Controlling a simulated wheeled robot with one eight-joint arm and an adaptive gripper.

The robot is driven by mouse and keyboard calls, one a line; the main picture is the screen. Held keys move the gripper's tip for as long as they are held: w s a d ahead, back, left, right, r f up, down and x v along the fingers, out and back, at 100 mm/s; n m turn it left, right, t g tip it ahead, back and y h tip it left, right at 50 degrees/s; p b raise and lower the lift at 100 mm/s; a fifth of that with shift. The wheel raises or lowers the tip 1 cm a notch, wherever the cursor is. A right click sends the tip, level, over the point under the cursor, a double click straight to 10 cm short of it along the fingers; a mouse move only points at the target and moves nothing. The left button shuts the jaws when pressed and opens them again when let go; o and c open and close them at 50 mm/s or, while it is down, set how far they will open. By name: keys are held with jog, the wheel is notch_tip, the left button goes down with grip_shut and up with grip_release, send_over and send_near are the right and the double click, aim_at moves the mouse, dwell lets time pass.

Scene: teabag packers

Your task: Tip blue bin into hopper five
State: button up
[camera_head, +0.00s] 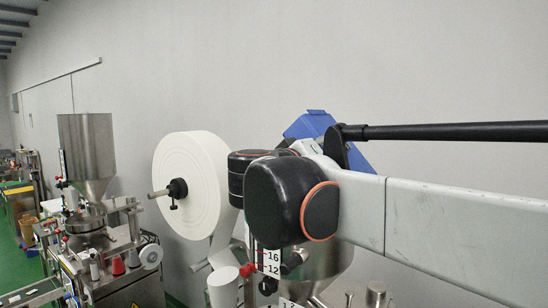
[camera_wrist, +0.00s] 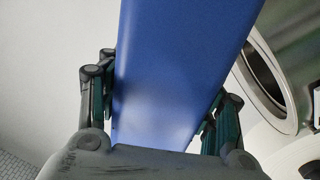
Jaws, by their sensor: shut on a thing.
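The blue bin (camera_head: 312,123) is up high behind my arm in the head view, looking tilted, with much of it hidden. In the wrist view the blue bin (camera_wrist: 180,65) fills the middle as a long smooth blue face. My gripper (camera_wrist: 160,105) is shut on it, one finger on each side. A steel hopper (camera_head: 328,262) shows partly below my arm in the head view; no number five is readable on it. A round metal rim (camera_wrist: 262,78), possibly this hopper's mouth, lies right of the bin in the wrist view. The bin's contents are hidden.
A large white paper roll (camera_head: 190,185) on a spindle stands left of my arm. A second packing machine with a steel hopper (camera_head: 87,148) stands farther left. A numbered scale (camera_head: 271,262) stands by the near hopper. The plain wall (camera_head: 250,60) is behind.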

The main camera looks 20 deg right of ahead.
jog(key=w+d+n, duration=0.2)
jog(key=w+d, duration=0.1)
jog(key=w, duration=0.7)
jog(key=shift+w+f+b, duration=0.2)
jog(key=shift+f+b, duration=0.15)
jog(key=shift+f, duration=0.1)
dwell(0.4)
jog(key=shift+f, duration=0.1)
dwell(0.4)
jog(key=shift+s+d+f+n+b, duration=0.15)
jog(key=shift+f+n+b, duration=0.3)
jog(key=shift+n, duration=0.55)
jog(key=shift+f+n+b, duration=0.55)
jog(key=shift+f+n, duration=0.15)
jog(key=shift+n, duration=0.3)
